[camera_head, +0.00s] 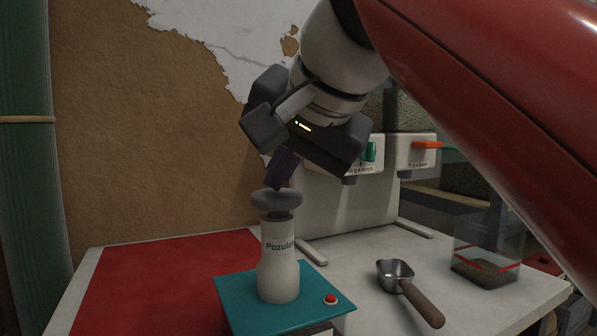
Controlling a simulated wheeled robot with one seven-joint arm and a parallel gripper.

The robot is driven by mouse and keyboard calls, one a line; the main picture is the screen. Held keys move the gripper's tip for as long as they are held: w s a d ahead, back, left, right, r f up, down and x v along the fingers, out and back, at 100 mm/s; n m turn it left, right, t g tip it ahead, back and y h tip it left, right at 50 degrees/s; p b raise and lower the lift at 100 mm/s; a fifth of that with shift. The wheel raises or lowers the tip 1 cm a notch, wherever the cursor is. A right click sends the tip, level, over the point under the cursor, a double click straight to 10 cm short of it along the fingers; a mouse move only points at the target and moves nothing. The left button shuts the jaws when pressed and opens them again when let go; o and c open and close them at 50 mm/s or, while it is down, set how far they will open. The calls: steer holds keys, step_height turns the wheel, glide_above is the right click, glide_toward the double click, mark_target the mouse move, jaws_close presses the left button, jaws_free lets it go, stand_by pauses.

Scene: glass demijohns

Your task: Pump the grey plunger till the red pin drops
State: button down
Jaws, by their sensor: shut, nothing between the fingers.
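The grey plunger (277,199) is a rounded disc-like knob on top of a cream pump body (278,262) with dark lettering. A short dark stem shows between the knob and the body. The pump stands upright on a teal base (235,302). The red pin (330,298) shows at the base's right front, on a pale round seat. My gripper (278,187) is shut and empty, tilted down, with its dark purple fingers just above the knob. I cannot tell whether the fingertips touch it.
A pale dispenser (340,205) with a green lever (370,151) and an orange lever (425,144) stands behind. A metal scoop (397,273) lies right of the base. A clear container (486,255) stands at the far right. The red mat (160,290) at left is clear.

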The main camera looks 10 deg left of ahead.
mark_target(281, 195)
steer(key=shift+r+p, duration=1.55)
steer(key=shift+r, duration=0.05)
step_height(281, 195, up, 3)
steer(key=p, duration=0.3)
step_height(281, 195, up, 2)
steer(key=shift+p, duration=0.55)
stand_by(1.3)
